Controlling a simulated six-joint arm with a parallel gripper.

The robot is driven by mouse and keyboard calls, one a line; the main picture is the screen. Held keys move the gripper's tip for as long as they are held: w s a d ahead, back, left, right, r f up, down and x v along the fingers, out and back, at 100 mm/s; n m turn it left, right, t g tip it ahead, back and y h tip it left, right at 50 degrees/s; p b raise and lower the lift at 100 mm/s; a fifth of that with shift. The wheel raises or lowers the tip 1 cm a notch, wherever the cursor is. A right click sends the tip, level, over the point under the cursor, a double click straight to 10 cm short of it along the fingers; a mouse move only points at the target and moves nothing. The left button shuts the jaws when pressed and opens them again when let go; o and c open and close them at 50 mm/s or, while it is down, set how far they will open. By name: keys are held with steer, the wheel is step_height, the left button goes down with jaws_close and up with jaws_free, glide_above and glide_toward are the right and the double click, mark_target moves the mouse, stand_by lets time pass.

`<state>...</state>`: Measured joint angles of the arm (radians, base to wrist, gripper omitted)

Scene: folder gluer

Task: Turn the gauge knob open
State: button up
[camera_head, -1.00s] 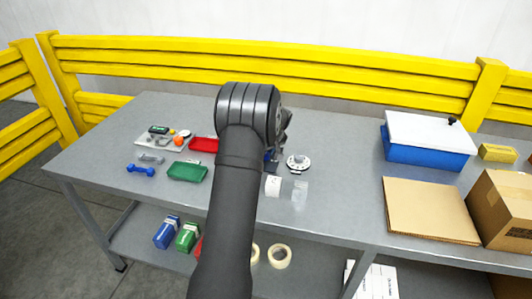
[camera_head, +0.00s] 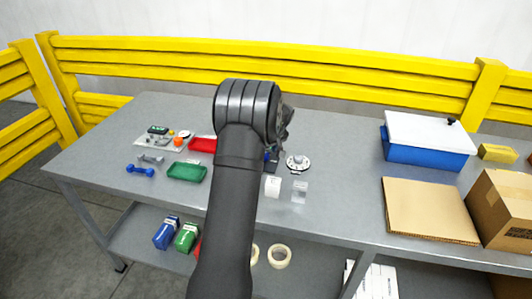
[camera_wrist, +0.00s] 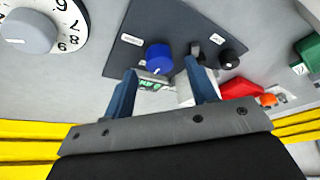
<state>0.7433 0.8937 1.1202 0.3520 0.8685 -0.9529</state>
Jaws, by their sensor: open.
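In the wrist view a dark panel (camera_wrist: 113,59) carries a round blue knob (camera_wrist: 158,58) with a pale pointer mark, a black knob (camera_wrist: 229,59) to its right and a small dark lever-like part between them. The panel's small white labels are too small to read, so I cannot tell which knob is the gauge's. My gripper (camera_wrist: 162,68) is open and empty. Its two blue fingers lie either side of the blue knob's lower part in the picture; contact cannot be told. In the head view my arm hides the gripper and most of the panel.
A white numbered dial with a grey knob (camera_wrist: 28,31) lies left of the panel; a round white dial (camera_head: 298,163) shows in the head view. Green tray (camera_head: 187,172), red tray (camera_head: 202,145), white block (camera_head: 273,187), clear block (camera_head: 300,191) and blue box (camera_head: 428,153) share the table.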

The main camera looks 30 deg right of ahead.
steer(key=v, duration=1.5)
steer(key=shift+r, duration=0.2)
steer(key=shift+s+d, duration=0.1)
steer(key=shift+s, duration=0.05)
steer(key=x, duration=1.7)
steer(key=shift+w+f, duration=0.2)
steer(key=shift+w, duration=0.05)
steer(key=shift+r, duration=0.1)
